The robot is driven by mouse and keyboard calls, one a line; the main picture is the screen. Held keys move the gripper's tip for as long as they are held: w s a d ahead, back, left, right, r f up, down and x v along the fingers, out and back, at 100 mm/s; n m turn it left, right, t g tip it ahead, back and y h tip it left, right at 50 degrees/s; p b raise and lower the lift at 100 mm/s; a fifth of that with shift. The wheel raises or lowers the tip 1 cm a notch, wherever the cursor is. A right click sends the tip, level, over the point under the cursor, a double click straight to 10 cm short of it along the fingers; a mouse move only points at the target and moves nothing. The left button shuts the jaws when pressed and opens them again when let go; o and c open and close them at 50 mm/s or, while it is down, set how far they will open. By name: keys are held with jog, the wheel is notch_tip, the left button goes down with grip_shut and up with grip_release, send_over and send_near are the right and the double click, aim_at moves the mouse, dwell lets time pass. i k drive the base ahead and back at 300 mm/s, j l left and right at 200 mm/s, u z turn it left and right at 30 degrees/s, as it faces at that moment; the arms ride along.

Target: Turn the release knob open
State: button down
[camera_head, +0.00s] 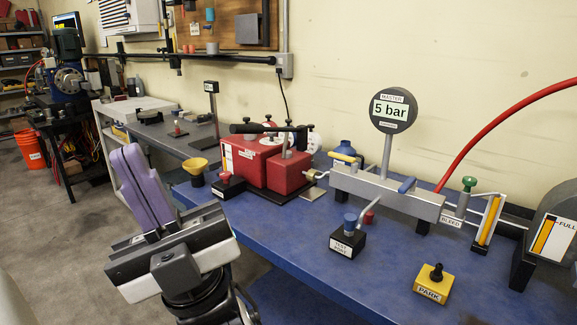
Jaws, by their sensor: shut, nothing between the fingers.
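My gripper (124,152) is at the lower left, its two purple fingers pressed together and pointing up, empty. It is in front of the blue bench and apart from everything on it. No label reading "release" is legible. A red pump unit (290,172) with a black lever stands on the bench to the right of my gripper; small knobs on it are too small to identify. A green knob (469,183) tops a valve beside a label reading BLEED, at the right end of the grey manifold (385,195). A round gauge (389,110) above the manifold reads 5 bar.
The blue bench top (300,240) has clear room at its front. A yellow PARK block (433,284), a black block with a blue knob (348,238) and a yellow funnel (196,170) stand on it. A red hose (500,125) curves up from the manifold.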

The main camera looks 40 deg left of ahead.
aim_at(225, 175)
jog(key=u, duration=1.4)
jog(key=i+j+z, duration=0.1)
jog(key=i+j, duration=0.4)
jog(key=j, duration=0.2)
jog(key=i+j+z, duration=0.15)
jog(key=i+j, duration=0.15)
jog(key=i+j+z, duration=0.1)
jog(key=j, duration=0.35)
jog(key=i+l, duration=0.15)
jog(key=l, duration=0.15)
jog(key=i+l, duration=0.1)
jog(key=l, duration=0.2)
